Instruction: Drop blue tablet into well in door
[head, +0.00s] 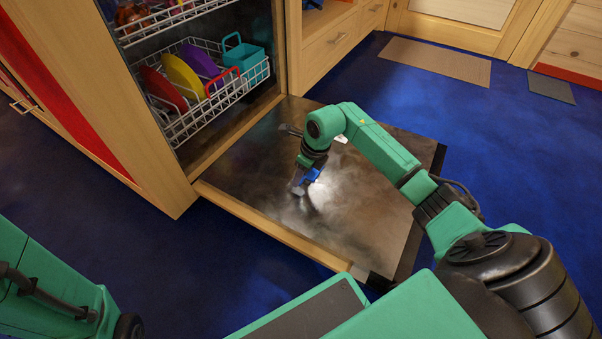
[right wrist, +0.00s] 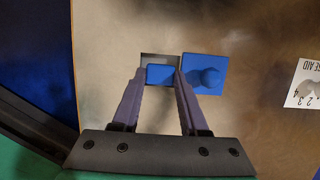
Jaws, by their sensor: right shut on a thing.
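The blue tablet (right wrist: 160,74) is a small block between the two fingertips of my right gripper (right wrist: 159,80), which is shut on it. In the right wrist view the tablet overlaps the rectangular well (right wrist: 160,58) in the door (right wrist: 110,60); only the well's far strip shows past it. I cannot tell how high the tablet is above the well. A blue lid (right wrist: 205,74) with a round knob sits right beside the well. In the head view my right gripper (head: 303,183) points down over the lowered door (head: 365,220). My left gripper is out of view.
A dishwasher rack (head: 180,125) with colourful plates and a teal container (head: 245,56) stands above the door's hinge side. A white numbered label (right wrist: 305,82) lies right of the lid. Blue floor surrounds the door; mats (head: 435,60) lie at the back.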

